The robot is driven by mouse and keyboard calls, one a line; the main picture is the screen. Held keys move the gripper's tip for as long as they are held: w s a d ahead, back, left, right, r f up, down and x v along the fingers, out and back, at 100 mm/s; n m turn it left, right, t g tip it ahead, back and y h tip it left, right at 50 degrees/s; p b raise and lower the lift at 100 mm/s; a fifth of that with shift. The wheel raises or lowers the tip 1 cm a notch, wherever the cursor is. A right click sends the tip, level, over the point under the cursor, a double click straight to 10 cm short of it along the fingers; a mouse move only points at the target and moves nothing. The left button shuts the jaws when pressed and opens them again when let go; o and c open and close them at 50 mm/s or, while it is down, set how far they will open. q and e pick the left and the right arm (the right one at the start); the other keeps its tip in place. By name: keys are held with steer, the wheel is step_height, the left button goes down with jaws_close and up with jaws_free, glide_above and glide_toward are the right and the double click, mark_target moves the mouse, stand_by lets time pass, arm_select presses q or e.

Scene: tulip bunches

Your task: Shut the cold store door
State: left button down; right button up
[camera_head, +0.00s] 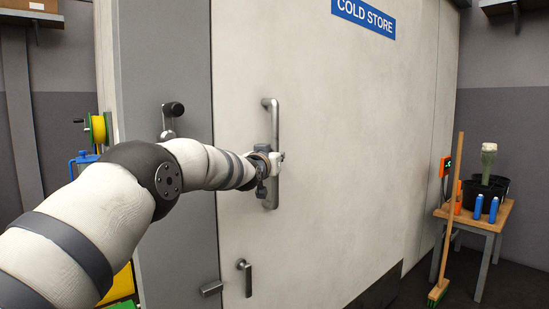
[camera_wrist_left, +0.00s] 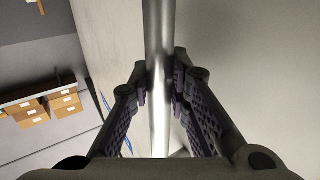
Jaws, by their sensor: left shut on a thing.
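The cold store door (camera_head: 350,150) is a large off-white panel with a blue "COLD STORE" sign (camera_head: 363,16) near its top. A vertical metal bar handle (camera_head: 273,120) stands near its left side. My left gripper (camera_head: 270,168) is shut on this handle at its lower half. In the left wrist view the bar (camera_wrist_left: 158,35) runs between the two finger pads (camera_wrist_left: 160,85), which press on it from both sides. The door's left side meets a grey upright panel (camera_head: 170,60); I cannot tell whether a gap is left there. My right gripper is not in view.
A small lever (camera_head: 246,277) sits low on the door, and a black-knobbed lever (camera_head: 170,120) on the grey panel. At right, a broom (camera_head: 450,210) leans by a wooden table (camera_head: 508,212) with blue cans and a black bucket (camera_head: 487,190). A yellow reel (camera_head: 98,129) is at left.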

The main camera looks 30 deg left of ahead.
arm_select(q)
steer(key=shift+a+f, duration=0.1)
steer(key=shift+f, duration=0.1)
steer(key=c, duration=1.6)
jaws_free()
steer(key=shift+o, duration=0.6)
steer(key=shift+s+a+r, duration=0.1)
steer(key=s+d, duration=0.2)
steer(key=s, duration=0.9)
steer(key=shift+s+d, duration=0.2)
steer(key=shift+s, duration=0.2)
